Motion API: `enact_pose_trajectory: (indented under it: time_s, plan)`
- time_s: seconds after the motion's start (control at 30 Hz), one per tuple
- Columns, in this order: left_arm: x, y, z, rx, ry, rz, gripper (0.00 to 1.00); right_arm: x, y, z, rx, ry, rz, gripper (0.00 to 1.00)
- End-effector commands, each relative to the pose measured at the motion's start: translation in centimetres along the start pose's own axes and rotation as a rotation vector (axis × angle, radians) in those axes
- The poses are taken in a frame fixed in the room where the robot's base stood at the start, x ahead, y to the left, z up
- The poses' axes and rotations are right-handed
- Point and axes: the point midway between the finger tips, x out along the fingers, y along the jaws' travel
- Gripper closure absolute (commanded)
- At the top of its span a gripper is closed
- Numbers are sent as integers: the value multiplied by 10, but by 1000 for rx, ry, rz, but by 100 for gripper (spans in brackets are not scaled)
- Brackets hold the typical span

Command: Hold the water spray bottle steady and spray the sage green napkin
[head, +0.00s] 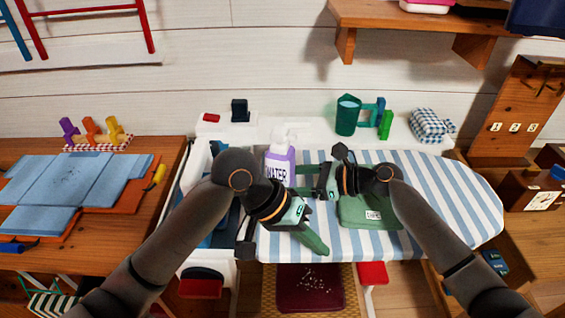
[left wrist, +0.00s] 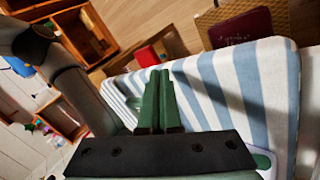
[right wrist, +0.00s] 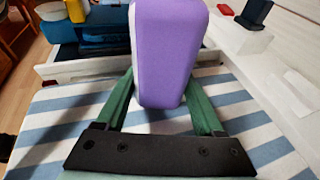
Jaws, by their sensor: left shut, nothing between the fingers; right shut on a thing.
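The purple spray bottle (head: 280,168), with a white top and a "WATER" label, stands upright on the striped ironing board. My right gripper (head: 304,182) is shut on its body. In the right wrist view the bottle (right wrist: 165,50) sits between the two green fingers (right wrist: 165,100). The sage green napkin (head: 365,212) lies folded on the board, right of the bottle, with a small pale label; my right wrist hides its upper part. My left gripper (head: 318,244) is shut and empty, in front of the bottle and left of the napkin. Its closed fingers show in the left wrist view (left wrist: 158,95).
The striped board (head: 465,200) is bare right of the napkin. A dark green cup (head: 347,117) and a blue checked cloth (head: 431,125) are on the white ledge behind. Blue folded cloths (head: 65,180) cover the left table. A wooden shelf (head: 420,18) hangs above.

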Motion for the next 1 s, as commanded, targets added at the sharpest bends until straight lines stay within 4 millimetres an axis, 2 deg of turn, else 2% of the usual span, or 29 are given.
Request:
enact_pose_trajectory:
  time_s: [0.03, 0.13, 0.3, 0.4, 0.6, 0.7, 0.8, 1.0]
  plan:
    - [-25, 4, -16, 75, 38, -30, 100, 0, 0, 1, -1, -2, -1, 61]
    - [-66, 10, -42, 171, 97, -86, 100, 0, 0, 1, -1, -2, -1, 61]
    - [-129, 9, -98, 48, 259, -147, 100, 0, 0, 1, -1, -2, -1, 61]
    - [-166, 12, -125, -29, 351, -163, 100, 0, 0, 1, -1, -2, -1, 61]
    - [-223, 19, -157, -137, 486, -167, 100, 0, 0, 1, -1, -2, -1, 61]
    - [-238, 22, -164, -166, 522, -165, 100, 0, 0, 1, -1, -2, 0, 61]
    - [-244, 22, -167, -181, 538, -163, 100, 0, 0, 1, -1, -2, 0, 61]
    - [-231, 13, -164, -184, 539, -161, 100, 0, 0, 1, -1, -2, 0, 61]
